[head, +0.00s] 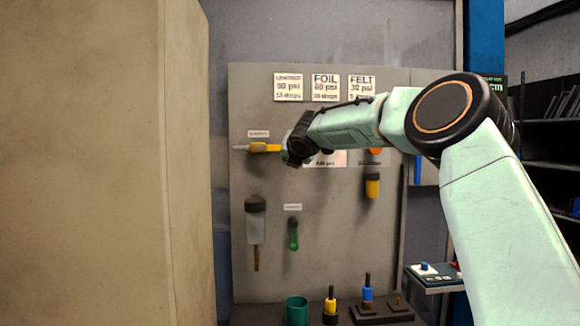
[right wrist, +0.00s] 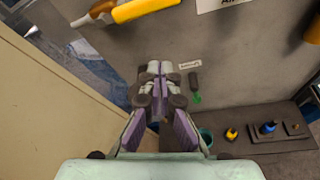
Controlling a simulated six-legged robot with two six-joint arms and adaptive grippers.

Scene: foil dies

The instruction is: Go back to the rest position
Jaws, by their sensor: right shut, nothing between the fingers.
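My right arm reaches in from the right in the head view, its dark wrist in front of the grey tool board (head: 330,240). The gripper itself is hidden there behind the wrist. In the right wrist view my right gripper (right wrist: 160,68) is shut, with its fingertips together and nothing between them. It points toward the board, clear of the hanging tools. My left gripper is in neither view.
A yellow tool (head: 265,147) hangs beside my wrist. A green cup (head: 297,311) and yellow (head: 330,307) and blue (head: 367,293) handled pieces stand below. A large beige panel (head: 90,160) blocks the left.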

